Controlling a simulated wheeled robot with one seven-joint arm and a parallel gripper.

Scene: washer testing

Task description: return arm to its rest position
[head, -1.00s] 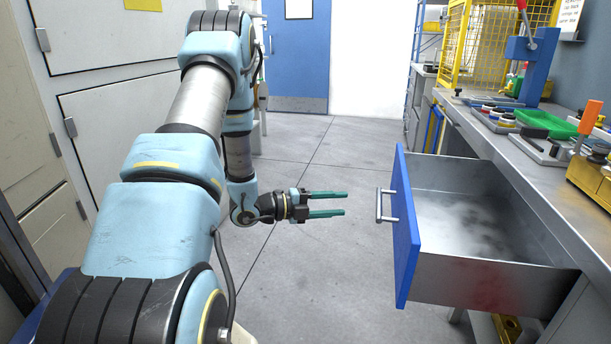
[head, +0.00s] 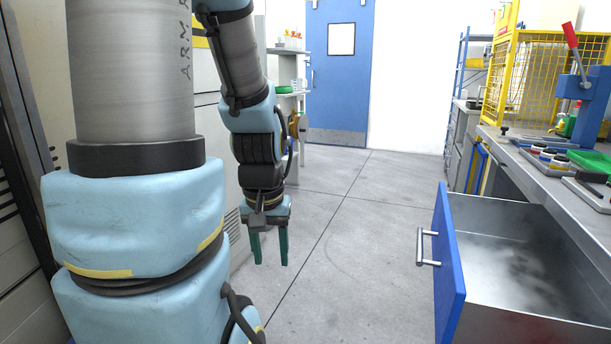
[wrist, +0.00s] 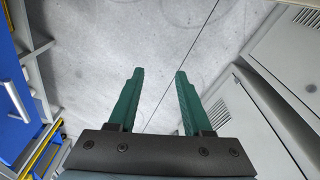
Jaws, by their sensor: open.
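My gripper (head: 270,262) hangs at the end of my arm, left of the middle in the head view. Its two green fingers point down over the grey floor, apart and with nothing between them. The wrist view also shows the open fingers (wrist: 156,100) with bare floor beyond them. My arm's blue and grey links fill the left of the head view. The gripper is well clear of the open drawer to its right.
A blue-fronted drawer (head: 449,265) stands pulled out and looks empty, below a workbench (head: 520,165) at right. A yellow cage (head: 522,85) and a press (head: 578,85) are on the bench. Grey cabinets stand at left. Floor (head: 350,240) is clear toward the blue door (head: 338,75).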

